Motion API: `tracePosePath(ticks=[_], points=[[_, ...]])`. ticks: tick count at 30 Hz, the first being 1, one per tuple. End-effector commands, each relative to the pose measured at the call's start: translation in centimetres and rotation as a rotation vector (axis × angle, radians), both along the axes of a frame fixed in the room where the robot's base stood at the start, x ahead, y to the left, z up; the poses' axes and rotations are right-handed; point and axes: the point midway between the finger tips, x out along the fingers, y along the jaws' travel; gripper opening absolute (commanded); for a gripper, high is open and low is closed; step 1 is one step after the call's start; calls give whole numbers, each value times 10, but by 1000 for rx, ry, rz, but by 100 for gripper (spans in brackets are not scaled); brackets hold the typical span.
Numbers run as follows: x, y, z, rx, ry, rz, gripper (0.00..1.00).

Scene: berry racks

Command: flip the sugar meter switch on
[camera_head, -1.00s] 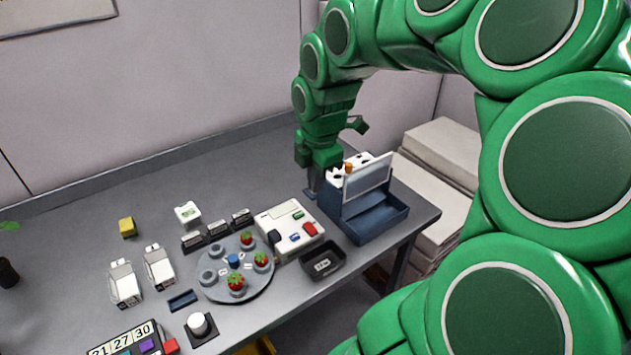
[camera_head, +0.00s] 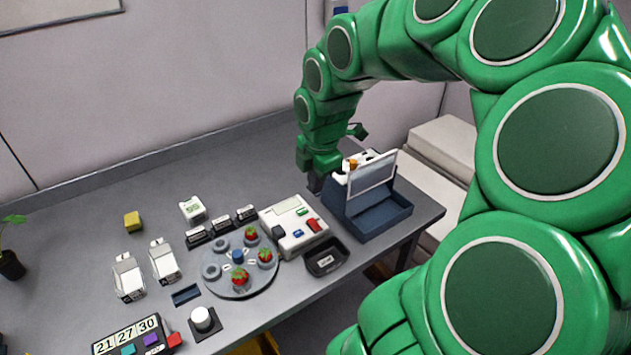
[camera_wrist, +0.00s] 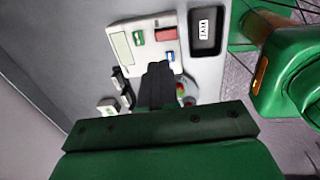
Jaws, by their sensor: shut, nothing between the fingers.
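The sugar meter appears to be the white box (camera_head: 287,213) with a pale display, right of the round plate. It carries a red part (camera_head: 314,225), a green part (camera_head: 302,211), a blue part (camera_head: 298,234) and a dark part (camera_head: 278,231). I cannot tell for sure which is the switch, or its position. The meter also shows in the wrist view (camera_wrist: 122,22), ahead of my fingers. My gripper (camera_head: 316,185) is shut and empty, behind and right of the meter, apart from it in the head view. In the wrist view its dark fingertips (camera_wrist: 158,68) overlap the meter's near edge.
A blue box with an upright panel (camera_head: 378,222) stands close right of my gripper. A black tray (camera_head: 326,259) sits before the meter. A round plate (camera_head: 240,286) with strawberries and several small black blocks lie left.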

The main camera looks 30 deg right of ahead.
Motion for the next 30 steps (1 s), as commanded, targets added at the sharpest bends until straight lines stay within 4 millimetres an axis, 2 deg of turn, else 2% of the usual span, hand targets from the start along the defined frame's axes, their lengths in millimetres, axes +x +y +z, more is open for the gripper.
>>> tracePosePath(ticks=[3,18,24,30], points=[[2,0,-22,1,7,0,0],[13,0,-91,2,3,0,0],[15,-1,-105,-1,1,0,0],[16,-1,-110,-1,-2,0,0]])
